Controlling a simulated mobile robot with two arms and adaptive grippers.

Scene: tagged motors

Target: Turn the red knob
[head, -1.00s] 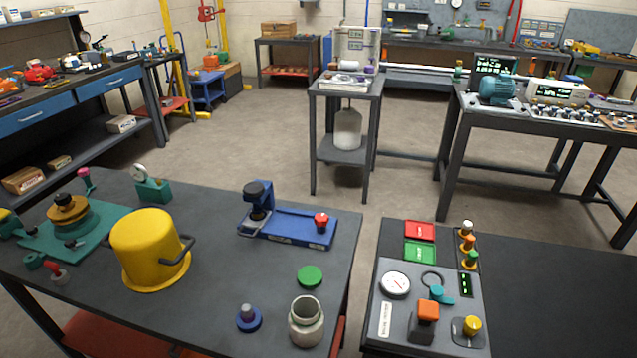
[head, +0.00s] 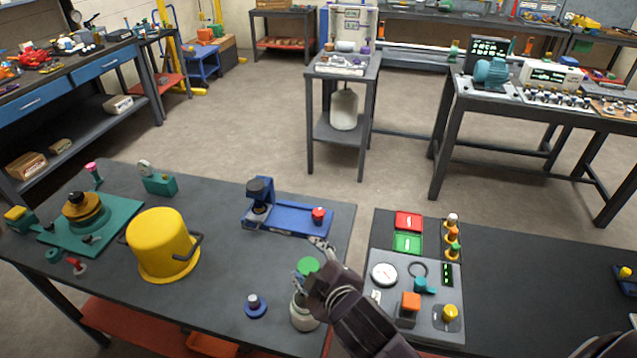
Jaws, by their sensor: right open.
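The red knob (head: 319,215) stands at the right end of a blue fixture (head: 290,221) on the left table. The fixture has a dark-capped upright part at its left end. My right gripper (head: 309,264) is open and empty. It is in front of the fixture, near the green disc (head: 308,266), with one fingertip just below the red knob in the picture. I see no contact with the knob. My left gripper is not in view.
A pale jar (head: 303,314) is partly hidden by my right gripper. A blue peg base (head: 255,307) and a yellow pot (head: 162,245) stand to the left. A control panel (head: 385,302) with a gauge and buttons stands to the right, partly behind my arm.

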